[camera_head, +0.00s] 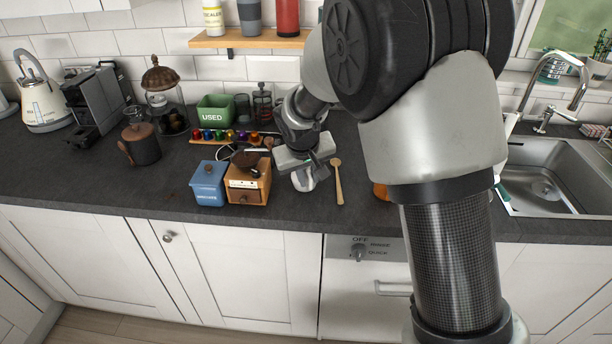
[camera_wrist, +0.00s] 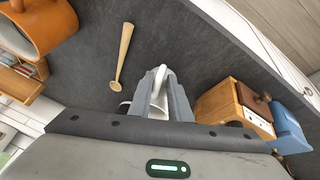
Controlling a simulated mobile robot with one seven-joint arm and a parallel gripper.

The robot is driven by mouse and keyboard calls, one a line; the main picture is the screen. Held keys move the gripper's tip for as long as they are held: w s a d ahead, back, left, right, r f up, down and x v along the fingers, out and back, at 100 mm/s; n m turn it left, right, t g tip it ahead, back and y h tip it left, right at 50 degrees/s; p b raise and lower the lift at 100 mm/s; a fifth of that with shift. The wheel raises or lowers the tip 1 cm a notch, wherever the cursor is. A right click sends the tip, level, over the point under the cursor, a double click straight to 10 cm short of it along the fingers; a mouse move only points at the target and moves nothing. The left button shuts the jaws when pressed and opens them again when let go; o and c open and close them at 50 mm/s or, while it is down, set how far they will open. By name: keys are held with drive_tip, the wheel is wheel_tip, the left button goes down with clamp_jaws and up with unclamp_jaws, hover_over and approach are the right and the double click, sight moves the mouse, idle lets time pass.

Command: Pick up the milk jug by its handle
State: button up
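The white milk jug (camera_head: 303,181) is on the slate worktop below my gripper (camera_head: 306,165), which hides its upper part in the head view. In the wrist view, the jug's white handle (camera_wrist: 162,76) shows between the two grey fingers of my gripper (camera_wrist: 164,84) and sticks out past their tips. The fingers are close together, with the white handle filling the narrow gap. Most of the jug's body is hidden behind the fingers and the hand; a bit of white shows left of them. The jug looks to be at worktop height.
A wooden spoon (camera_head: 338,182) lies just right of the jug. A wooden coffee grinder (camera_head: 247,186) and a blue canister (camera_head: 208,185) stand close on the left. A capsule rack (camera_head: 230,137) is behind. An orange-brown cup (camera_wrist: 50,28) shows in the wrist view. The sink (camera_head: 545,178) is at right.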

clamp_jaws()
drive_tip(key=shift+r, duration=0.1)
